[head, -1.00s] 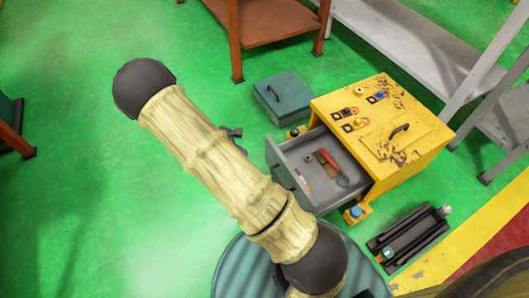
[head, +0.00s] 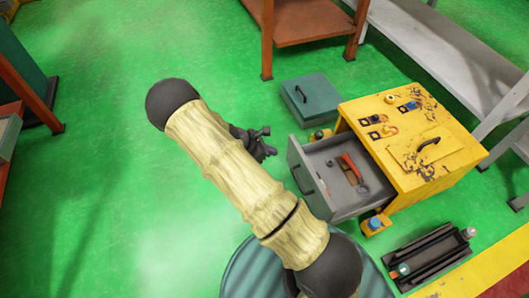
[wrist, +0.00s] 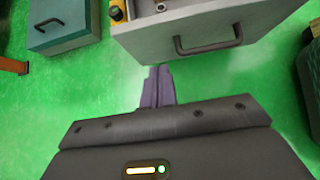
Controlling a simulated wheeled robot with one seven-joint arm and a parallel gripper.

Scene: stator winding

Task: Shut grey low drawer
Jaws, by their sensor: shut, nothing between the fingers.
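The grey low drawer (head: 328,200) is pulled out of the yellow cabinet (head: 415,150) in the head view. Red-handled and other small tools lie inside it. Its front panel (wrist: 190,45) with a dark handle (wrist: 208,42) shows at the top of the wrist view. My gripper (wrist: 157,75) is shut and empty, just in front of the panel and left of the handle. I cannot tell whether the fingertips touch the panel. In the head view my gripper (head: 262,145) is partly hidden behind my arm, to the left of the drawer.
A teal box (head: 310,98) stands on the green floor beside the cabinet. A black tray (head: 430,255) lies at the cabinet's right front. Orange and grey tables stand behind. The floor left of the drawer is clear.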

